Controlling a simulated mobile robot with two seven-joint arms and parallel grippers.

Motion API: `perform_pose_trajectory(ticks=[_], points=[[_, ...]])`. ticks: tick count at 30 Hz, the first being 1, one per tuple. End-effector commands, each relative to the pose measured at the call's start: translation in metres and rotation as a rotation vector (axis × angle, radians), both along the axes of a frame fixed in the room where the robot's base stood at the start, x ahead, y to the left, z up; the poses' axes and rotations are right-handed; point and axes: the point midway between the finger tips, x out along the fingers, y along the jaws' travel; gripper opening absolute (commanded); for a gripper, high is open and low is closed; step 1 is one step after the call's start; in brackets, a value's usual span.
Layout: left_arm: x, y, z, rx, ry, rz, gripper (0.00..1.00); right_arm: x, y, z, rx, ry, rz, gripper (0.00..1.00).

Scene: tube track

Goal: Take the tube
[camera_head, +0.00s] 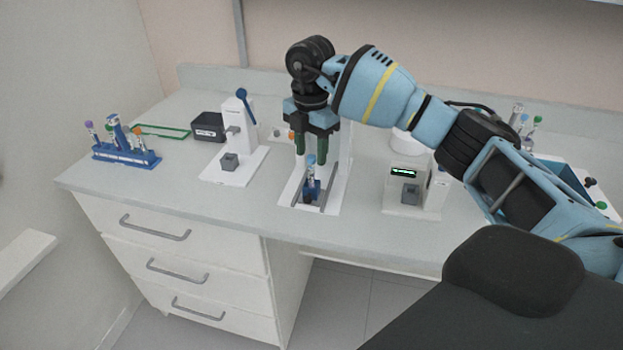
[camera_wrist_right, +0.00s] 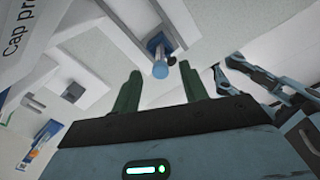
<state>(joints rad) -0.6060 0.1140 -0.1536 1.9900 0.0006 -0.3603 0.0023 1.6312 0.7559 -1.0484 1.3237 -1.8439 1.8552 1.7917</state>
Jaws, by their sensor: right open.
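A tube (camera_head: 311,165) with a light blue cap stands upright in a small blue holder (camera_head: 311,188) on a white track plate (camera_head: 290,194) in the middle of the counter. In the right wrist view the blue cap of the tube (camera_wrist_right: 160,69) shows ahead of the fingers, near the middle. My right gripper (camera_head: 312,155) has its green fingers pointing down, above and close to the tube. In the right wrist view my right gripper (camera_wrist_right: 160,85) is open, with nothing between its fingers. My left gripper is not in view.
A blue rack (camera_head: 125,154) with several tubes stands at the left. A white press with a blue lever (camera_head: 240,115) stands left of the track, and a device with a green display (camera_head: 403,172) stands right of it. A black box (camera_head: 208,127) sits behind. The counter's front left is clear.

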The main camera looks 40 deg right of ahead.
Motion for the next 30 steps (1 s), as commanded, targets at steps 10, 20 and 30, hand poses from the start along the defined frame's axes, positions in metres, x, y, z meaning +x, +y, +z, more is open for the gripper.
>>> perform_pose_trajectory(ticks=[10, 20, 30], points=[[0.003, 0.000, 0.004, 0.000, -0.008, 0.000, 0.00, -0.001, -0.001, -0.031, 0.000, 0.000, 0.001, 0.44], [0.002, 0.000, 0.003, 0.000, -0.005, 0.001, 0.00, -0.001, 0.000, -0.051, 0.001, -0.002, 0.002, 0.44], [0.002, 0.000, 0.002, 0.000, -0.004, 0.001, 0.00, -0.001, 0.000, -0.051, 0.001, -0.002, 0.002, 0.15]])
